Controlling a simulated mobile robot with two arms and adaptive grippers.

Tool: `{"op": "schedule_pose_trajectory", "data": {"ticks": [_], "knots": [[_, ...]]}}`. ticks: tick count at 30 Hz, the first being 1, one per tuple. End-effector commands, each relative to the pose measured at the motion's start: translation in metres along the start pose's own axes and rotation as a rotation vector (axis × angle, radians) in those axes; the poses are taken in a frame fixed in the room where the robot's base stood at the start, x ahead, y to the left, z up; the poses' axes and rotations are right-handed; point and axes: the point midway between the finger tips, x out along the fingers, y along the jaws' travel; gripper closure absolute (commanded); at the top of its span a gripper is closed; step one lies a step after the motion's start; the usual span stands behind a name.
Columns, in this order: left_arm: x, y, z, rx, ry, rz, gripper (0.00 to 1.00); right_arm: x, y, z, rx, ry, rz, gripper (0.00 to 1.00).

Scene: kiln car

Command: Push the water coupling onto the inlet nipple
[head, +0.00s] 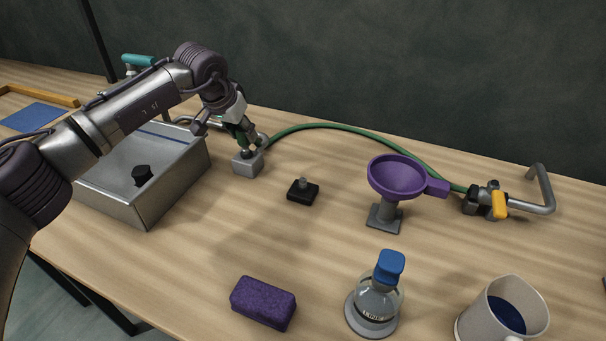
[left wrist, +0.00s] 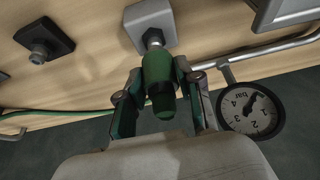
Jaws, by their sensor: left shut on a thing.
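My left gripper (head: 246,143) is shut on the green water coupling (left wrist: 158,72), which shows between the two fingers in the left wrist view. A grey block (head: 247,164) on the bench carries a metal nipple (left wrist: 153,38). The coupling's front end is in line with this nipple and at its tip; I cannot tell how far it is over it. A second nipple stands on a black base (head: 302,192), to the right of the grey block and apart from the gripper. My right gripper is not in view.
A green hose (head: 340,126) arches from near the gripper to a yellow-handled valve (head: 499,205). A steel tank (head: 180,185) stands left of the block. A pressure gauge (left wrist: 249,112) sits close beside the gripper. A purple funnel (head: 397,178), flask (head: 375,300), sponge (head: 263,302) and mug (head: 490,318) stand rightward.

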Motion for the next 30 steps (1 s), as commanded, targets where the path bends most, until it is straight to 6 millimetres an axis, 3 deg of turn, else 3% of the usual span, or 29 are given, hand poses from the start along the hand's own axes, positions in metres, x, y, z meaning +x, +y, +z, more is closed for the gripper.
{"op": "schedule_pose_trajectory", "data": {"ticks": [30], "knots": [[0.017,0.0,0.008,0.0,0.001,0.001,1.0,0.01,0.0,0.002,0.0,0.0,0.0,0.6]]}}
